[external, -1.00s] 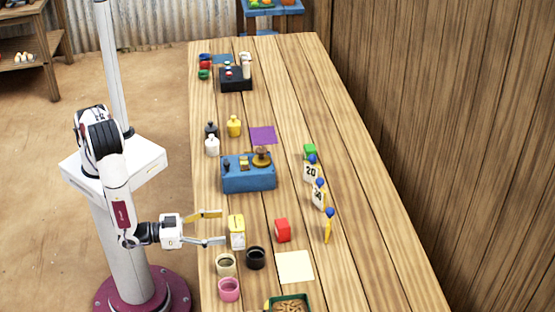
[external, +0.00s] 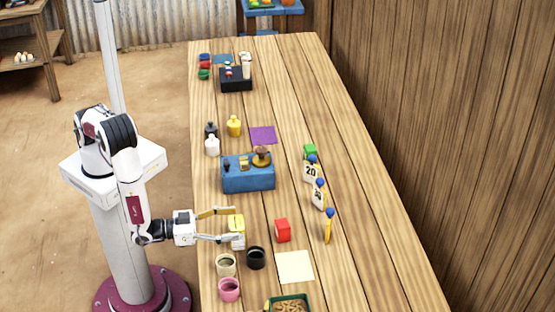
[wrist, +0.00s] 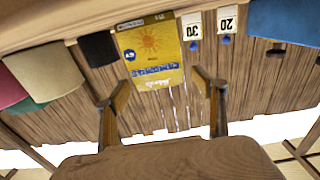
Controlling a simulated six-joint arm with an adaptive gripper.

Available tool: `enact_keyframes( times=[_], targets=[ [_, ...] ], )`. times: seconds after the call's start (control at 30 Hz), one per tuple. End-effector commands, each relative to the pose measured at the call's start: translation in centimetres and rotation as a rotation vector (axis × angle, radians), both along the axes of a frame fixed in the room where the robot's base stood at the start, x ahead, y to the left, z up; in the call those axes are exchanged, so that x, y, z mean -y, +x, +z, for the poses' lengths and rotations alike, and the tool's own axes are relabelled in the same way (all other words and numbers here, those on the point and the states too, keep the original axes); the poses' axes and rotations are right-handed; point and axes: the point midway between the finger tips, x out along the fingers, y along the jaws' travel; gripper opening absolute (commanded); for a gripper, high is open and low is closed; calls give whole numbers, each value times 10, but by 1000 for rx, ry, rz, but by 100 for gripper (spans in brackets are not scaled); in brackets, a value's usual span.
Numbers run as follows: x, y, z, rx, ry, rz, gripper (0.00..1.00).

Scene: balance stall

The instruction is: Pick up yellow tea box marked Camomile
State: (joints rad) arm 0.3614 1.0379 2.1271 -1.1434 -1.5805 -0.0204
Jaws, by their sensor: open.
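The yellow tea box (external: 239,226) stands upright near the table's left edge. It also shows in the wrist view (wrist: 150,60), with an orange sun picture and a blue band; I cannot read a name on it. My gripper (external: 232,224) is open, with one finger on either side of the box in the external view. In the wrist view my gripper (wrist: 160,92) has its fingertips spread wider than the box, which is centred between them. The near finger hides part of the box in the external view. I see no finger clearly touching it.
A black jar (external: 256,258), a beige jar (external: 226,264) and a pink jar (external: 229,289) stand close in front of the box. A red box (external: 283,230) is to its right. A blue scale (external: 248,175) stands behind, and number cards (external: 319,194) farther right. Bare planks lie between.

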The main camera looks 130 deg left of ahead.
Motion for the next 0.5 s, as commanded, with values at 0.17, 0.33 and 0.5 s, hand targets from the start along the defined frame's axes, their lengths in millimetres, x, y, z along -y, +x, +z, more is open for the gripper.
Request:
enact_keyframes(
  times=[0.17,0.33,0.5],
  targets=[
    [-11,11,0,1,-1,1,69],
    [-14,15,0,0,0,0,69],
    [-14,15,0,1,-1,0,69]
  ],
)
